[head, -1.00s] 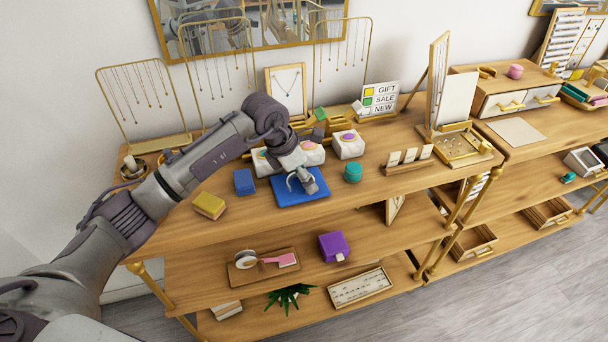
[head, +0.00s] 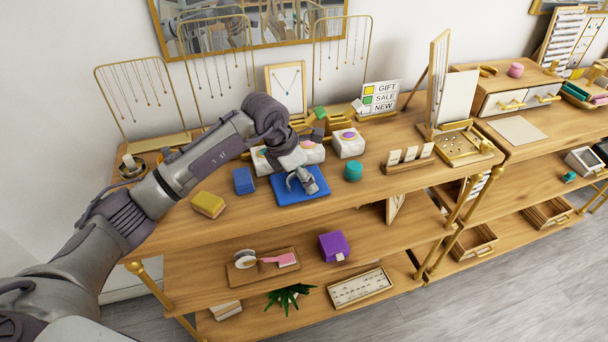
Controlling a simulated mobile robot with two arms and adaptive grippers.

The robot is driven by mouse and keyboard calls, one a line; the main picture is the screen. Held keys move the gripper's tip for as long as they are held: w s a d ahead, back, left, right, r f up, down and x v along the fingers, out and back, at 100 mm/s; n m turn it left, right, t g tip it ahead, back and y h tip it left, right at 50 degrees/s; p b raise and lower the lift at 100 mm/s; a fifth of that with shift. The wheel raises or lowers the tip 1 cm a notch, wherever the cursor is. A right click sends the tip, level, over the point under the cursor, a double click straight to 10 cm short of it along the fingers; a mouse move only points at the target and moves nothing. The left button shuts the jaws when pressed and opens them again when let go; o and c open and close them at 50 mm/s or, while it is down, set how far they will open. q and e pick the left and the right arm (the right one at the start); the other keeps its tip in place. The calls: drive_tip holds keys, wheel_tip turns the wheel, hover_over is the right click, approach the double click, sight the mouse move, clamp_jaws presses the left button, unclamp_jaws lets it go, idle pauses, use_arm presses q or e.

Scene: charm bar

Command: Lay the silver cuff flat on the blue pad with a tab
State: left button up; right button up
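The blue pad (head: 287,197) lies flat on the top shelf. My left gripper (head: 301,187) reaches down over the pad, its fingers at or just above the surface. The gripper is small in the view and its own wrist covers part of it, so I cannot tell whether it is open or shut. I cannot make out the silver cuff clearly; it may be hidden at the grey fingers. A tab on the pad is not distinguishable. My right gripper is not in view.
A blue box (head: 244,181) and a yellow box (head: 208,204) stand left of the pad. A teal round box (head: 352,171) stands right. White display blocks (head: 348,144) stand behind. A card holder (head: 408,159) is farther right. Bare wood lies in front.

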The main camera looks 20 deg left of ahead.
use_arm(q)
drive_tip(key=shift+f, duration=0.15)
idle(0.4)
drive_tip(key=o, duration=1.2)
drive_tip(key=v, duration=1.2)
drive_tip(key=shift+d, duration=0.15)
